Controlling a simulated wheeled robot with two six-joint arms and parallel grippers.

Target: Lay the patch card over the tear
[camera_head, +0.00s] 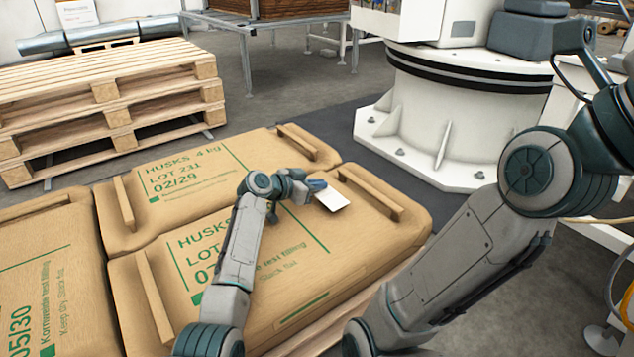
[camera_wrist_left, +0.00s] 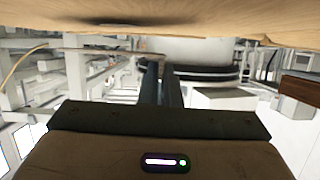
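The white patch card (camera_head: 333,199) is over the upper right part of the front paper sack (camera_head: 356,258). My left gripper (camera_head: 316,186) is at the card's upper left edge and appears shut on it. Whether the card touches the sack or hangs just above it, I cannot tell. In the left wrist view the two dark fingers (camera_wrist_left: 162,84) are close together, and a tan surface fills the top edge. I cannot make out the tear. My right arm crosses the right side of the head view, and its gripper is outside the frame.
Another sack (camera_head: 190,178) lies behind the front one, and a third (camera_head: 50,275) lies at the left. Stacked wooden pallets (camera_head: 110,92) stand at the back left. A large white machine base (camera_head: 455,115) stands behind the sacks at the right.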

